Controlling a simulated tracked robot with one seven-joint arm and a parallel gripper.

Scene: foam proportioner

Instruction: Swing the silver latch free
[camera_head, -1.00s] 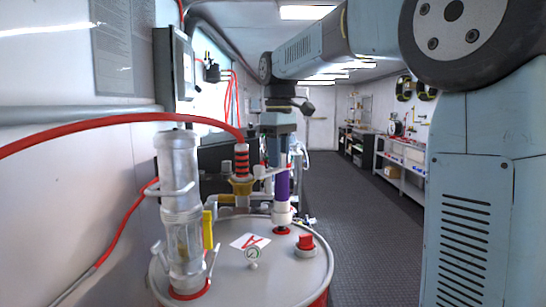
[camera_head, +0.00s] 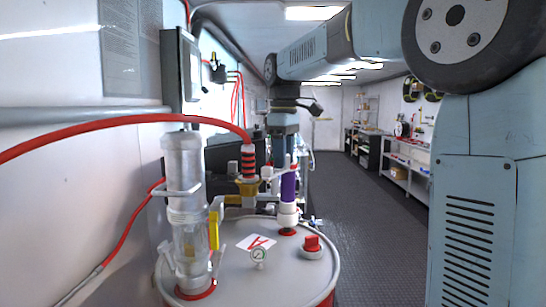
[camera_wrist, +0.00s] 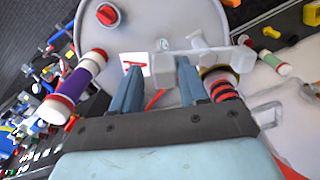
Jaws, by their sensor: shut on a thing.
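A brass coupling (camera_head: 247,187) stands above the drum lid at the end of a red hose with black bands. The silver latch (camera_head: 268,173) is a small pale lever at the coupling's right side in the head view.
The red hose (camera_head: 110,122) arches left. The aisle floor (camera_head: 360,230) is clear.

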